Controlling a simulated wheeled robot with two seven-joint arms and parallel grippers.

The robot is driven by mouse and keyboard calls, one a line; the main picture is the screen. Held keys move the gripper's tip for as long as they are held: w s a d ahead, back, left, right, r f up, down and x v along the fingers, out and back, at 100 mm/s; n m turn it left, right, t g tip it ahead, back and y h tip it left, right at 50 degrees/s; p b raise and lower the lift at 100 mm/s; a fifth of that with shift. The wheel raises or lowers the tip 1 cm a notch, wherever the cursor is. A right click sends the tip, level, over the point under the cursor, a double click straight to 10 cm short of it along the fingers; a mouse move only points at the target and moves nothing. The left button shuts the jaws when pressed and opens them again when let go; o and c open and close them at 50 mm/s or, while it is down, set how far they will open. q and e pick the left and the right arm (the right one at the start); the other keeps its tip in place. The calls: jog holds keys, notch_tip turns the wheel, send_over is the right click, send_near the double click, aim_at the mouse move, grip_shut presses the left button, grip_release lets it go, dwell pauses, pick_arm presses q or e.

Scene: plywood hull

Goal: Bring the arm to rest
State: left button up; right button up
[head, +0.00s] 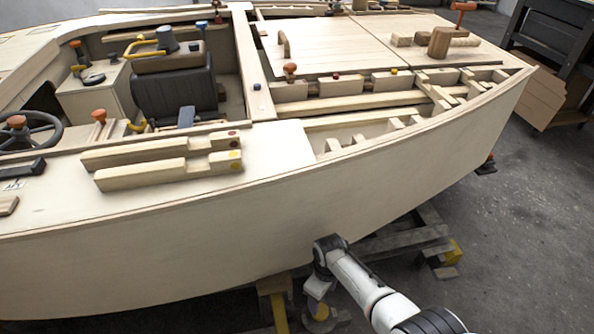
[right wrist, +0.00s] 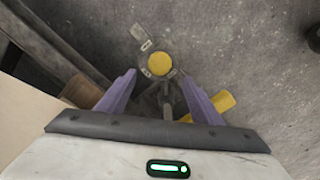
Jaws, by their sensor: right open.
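My right arm comes in from the lower right of the head view and bends near the hull's side. Its white hand (head: 318,286) hangs down beside the plywood hull (head: 290,222), outside it and below its top edge. The right wrist view looks down past two purple fingers, the right gripper (right wrist: 159,80), spread apart with nothing between them. Below them are the grey floor and a round stand part with a yellow cap (right wrist: 159,64). My left arm and gripper are in neither view.
Dark support beams (head: 405,240) with yellow ends carry the hull close to the hand. Two notched wooden pieces (head: 165,160) lie on the side deck. A mallet (head: 439,42) lies on the far deck. Open concrete floor (head: 510,235) is at the right.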

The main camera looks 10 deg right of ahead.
jog(key=shift+s, duration=0.1)
jog(key=s+d+r+m+t, duration=0.2)
jog(key=s+d+r+m, duration=0.15)
jog(key=s+r, duration=0.75)
jog(key=s+d+r+m+t, duration=0.2)
jog(key=s+d+r+m, duration=0.15)
jog(key=s+r, duration=0.7)
jog(key=w+a+f+t+y, duration=0.3)
jog(key=w+a+f+t, duration=0.2)
jog(key=a, duration=0.2)
pick_arm(q)
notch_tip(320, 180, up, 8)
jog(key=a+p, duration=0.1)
jog(key=p, duration=1.2)
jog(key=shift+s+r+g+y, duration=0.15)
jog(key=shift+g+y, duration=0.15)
pick_arm(e)
notch_tip(320, 180, up, 9)
jog(key=shift+s+d+n, duration=0.15)
jog(key=shift+d+n, duration=0.25)
jog(key=shift+d, duration=0.05)
jog(key=shift+f, duration=0.1)
jog(key=shift+c, duration=0.3)
